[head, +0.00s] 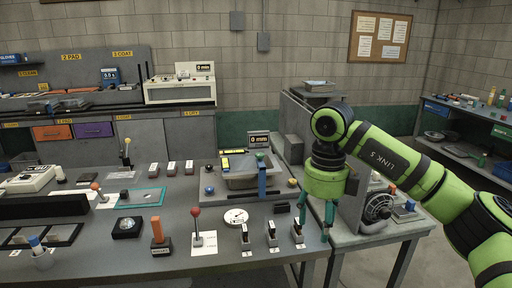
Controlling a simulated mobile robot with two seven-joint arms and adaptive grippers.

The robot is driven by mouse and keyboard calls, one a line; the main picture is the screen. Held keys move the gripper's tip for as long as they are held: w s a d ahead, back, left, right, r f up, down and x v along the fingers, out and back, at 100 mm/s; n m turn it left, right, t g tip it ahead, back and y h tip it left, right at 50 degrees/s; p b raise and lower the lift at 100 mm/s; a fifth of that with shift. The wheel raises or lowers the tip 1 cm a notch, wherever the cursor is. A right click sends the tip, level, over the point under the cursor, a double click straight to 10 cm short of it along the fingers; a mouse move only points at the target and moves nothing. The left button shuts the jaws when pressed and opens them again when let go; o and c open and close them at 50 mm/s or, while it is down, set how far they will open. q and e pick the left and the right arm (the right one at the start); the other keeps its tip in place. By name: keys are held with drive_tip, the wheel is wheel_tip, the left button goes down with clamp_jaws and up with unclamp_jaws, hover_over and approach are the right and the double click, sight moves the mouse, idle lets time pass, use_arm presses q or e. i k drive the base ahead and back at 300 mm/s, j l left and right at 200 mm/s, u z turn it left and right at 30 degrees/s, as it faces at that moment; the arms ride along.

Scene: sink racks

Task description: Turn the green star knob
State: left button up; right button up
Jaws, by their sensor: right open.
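A small green knob (260,156) sits at the top of a blue upright (262,180) at the front of a grey basin unit (240,180); it is too small to make out a star shape. My right gripper (315,228) hangs down from the green arm at the right, with its teal fingers apart and nothing seen between them. It is right of and nearer than the green knob, over the front right edge of the bench, and apart from the knob. My left gripper is not in view.
A red-ball lever (196,226) and a round gauge (236,216) stand further left.

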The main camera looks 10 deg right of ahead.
sight(259, 156)
drive_tip(key=i, duration=1.7)
